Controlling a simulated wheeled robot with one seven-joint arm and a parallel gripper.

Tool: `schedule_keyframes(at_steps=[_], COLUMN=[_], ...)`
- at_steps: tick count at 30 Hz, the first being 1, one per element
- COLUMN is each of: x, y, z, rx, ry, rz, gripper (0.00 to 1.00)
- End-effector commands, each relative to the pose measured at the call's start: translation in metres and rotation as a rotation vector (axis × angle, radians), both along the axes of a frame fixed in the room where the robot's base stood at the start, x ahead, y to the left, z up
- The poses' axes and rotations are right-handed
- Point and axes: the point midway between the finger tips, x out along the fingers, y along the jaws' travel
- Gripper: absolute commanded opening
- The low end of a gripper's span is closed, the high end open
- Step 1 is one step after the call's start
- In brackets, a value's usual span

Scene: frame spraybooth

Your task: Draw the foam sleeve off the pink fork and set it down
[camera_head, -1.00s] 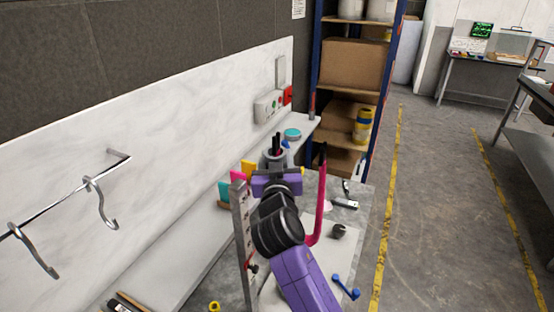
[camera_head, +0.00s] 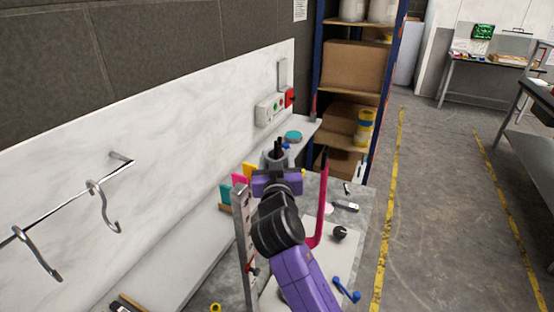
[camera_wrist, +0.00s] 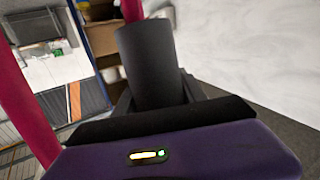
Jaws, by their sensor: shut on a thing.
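The pink fork (camera_head: 319,215) stands upright over the bench in the head view, its visible prong dark at the tip. Its other part is hidden behind my arm. In the wrist view one pink prong (camera_wrist: 22,105) runs down the left side, and a pink piece (camera_wrist: 131,9) shows past the far end of the black foam sleeve (camera_wrist: 146,65). My gripper (camera_wrist: 155,95) is shut on the sleeve. I cannot tell whether the sleeve is still around the prong. In the head view my purple gripper (camera_head: 277,178) is left of the visible prong.
A perforated grey upright (camera_head: 244,235) stands close left of my arm. Coloured cards (camera_head: 240,180) stand behind it. A blue tool (camera_head: 346,290) and a black knob (camera_head: 340,232) lie on the bench at right. Wall hooks (camera_head: 103,207) are at left; a shelf rack (camera_head: 355,70) stands behind.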

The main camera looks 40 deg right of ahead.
Motion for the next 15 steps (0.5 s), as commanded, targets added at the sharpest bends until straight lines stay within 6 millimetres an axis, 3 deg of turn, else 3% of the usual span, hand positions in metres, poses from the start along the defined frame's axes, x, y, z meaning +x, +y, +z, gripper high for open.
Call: schedule_keyframes(at_steps=[1,15], x=[0.002,0.000], y=[0.005,0.003], z=[0.020,0.031], rx=[-0.016,-0.011], ry=[-0.028,-0.021], rz=[0.011,0.005], gripper=[0.04,0.03])
